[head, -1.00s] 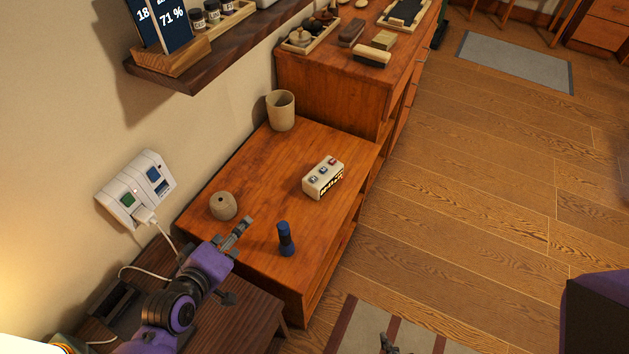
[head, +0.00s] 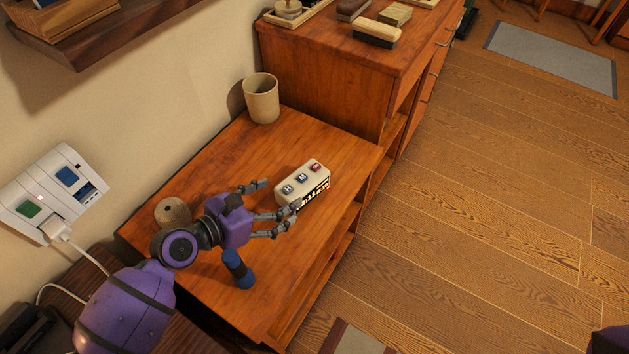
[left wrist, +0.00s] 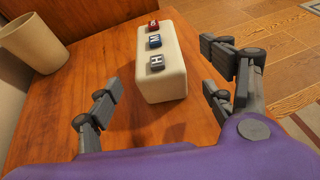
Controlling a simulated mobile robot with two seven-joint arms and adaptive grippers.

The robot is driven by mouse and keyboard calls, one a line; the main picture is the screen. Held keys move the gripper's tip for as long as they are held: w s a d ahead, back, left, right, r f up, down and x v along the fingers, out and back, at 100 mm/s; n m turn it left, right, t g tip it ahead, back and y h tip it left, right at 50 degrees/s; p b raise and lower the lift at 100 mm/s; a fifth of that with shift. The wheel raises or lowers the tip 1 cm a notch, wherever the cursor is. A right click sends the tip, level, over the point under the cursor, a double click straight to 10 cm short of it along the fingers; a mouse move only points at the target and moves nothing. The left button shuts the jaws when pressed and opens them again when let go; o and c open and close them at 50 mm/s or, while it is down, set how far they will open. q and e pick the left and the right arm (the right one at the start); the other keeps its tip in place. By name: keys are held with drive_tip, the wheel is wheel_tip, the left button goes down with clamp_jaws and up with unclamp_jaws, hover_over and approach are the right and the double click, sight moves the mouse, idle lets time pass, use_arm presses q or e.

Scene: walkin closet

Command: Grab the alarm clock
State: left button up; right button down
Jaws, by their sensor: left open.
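The alarm clock (head: 305,187) is a cream block with rounded edges on the low wooden cabinet. It has blue and red buttons on top and a dark display with yellow marks on its front side. In the left wrist view the clock (left wrist: 161,72) stands ahead, between and beyond the open fingers. My left gripper (head: 280,206) is open and empty, at the clock's near end. It also shows in the left wrist view (left wrist: 165,100), with fingers spread to either side. I cannot tell whether any finger touches the clock. My right gripper is not in view.
A beige cup (head: 262,98) stands by the wall. A taller cabinet (head: 325,80) adjoins behind. Open floor (head: 480,230) lies right.

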sight(298, 185)
use_arm(q)
drive_tip(key=shift+b+x, duration=0.55)
drive_tip(key=shift+x, duration=3.45)
drive_tip(key=shift+w+r, duration=0.1)
drive_tip(key=shift+r, duration=0.1)
drive_tip(key=shift+c, duration=0.5)
drive_tip(key=c, duration=1.4)
drive_tip(key=shift+c, duration=1.1)
drive_tip(key=shift+r, duration=0.1)
